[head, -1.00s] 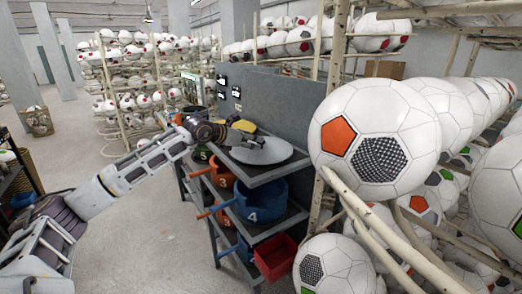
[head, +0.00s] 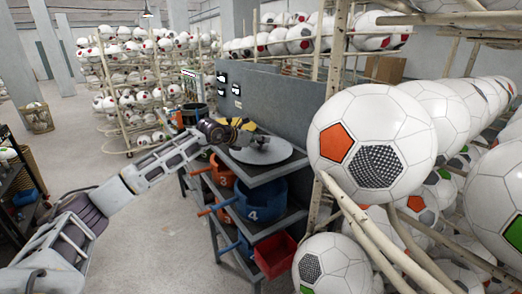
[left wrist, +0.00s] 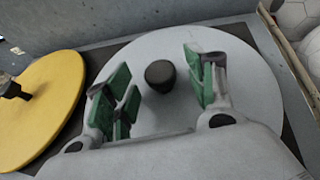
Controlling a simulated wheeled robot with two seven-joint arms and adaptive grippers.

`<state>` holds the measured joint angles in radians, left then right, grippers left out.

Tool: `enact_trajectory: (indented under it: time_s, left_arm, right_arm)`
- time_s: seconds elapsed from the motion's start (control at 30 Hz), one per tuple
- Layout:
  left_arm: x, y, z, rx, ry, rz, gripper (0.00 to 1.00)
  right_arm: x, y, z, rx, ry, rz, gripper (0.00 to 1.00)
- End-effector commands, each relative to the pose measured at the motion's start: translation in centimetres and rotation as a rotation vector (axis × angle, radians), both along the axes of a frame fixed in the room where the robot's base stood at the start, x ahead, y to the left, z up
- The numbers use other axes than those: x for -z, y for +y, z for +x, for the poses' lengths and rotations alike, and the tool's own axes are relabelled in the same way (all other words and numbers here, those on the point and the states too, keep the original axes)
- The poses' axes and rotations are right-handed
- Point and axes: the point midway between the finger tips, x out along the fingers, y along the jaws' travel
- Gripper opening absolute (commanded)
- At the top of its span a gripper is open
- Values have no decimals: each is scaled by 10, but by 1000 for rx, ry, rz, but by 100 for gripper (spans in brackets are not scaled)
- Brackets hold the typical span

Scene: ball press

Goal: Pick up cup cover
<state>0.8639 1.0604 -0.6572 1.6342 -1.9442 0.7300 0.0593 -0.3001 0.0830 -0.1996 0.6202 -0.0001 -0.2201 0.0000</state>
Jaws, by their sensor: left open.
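The cup cover (head: 283,151) is a grey-white round disc lying on the top of a dark metal rack. In the left wrist view the cover (left wrist: 255,95) has a dark round knob (left wrist: 160,75) at its middle. My left gripper (head: 256,138) is over the cover. In the left wrist view its green-padded fingers (left wrist: 163,85) are open, one on each side of the knob, with a gap on both sides. Whether the fingers are level with the knob is hard to tell. My right gripper is not in view.
A yellow disc with a dark knob (left wrist: 45,98) lies left of the cover. The rack (head: 272,172) holds a blue pot marked 4 (head: 255,201), orange pots and a red bin (head: 274,255). A grey panel stands behind. Ball racks with a large football (head: 372,142) stand at right.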

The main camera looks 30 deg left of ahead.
Motion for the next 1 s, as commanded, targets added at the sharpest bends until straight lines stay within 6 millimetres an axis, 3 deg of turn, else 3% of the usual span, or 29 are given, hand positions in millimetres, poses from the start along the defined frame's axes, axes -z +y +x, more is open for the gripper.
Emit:
enact_trajectory:
  time_s: [0.1,0.5,1.0]
  left_arm:
    - [0,0,0,0,0,0,53]
    - [0,0,0,0,0,0,1]
    - [-6,0,0,0,-5,-2,0]
  right_arm:
    - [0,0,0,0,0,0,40]
    - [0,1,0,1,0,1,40]
    - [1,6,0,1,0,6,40]
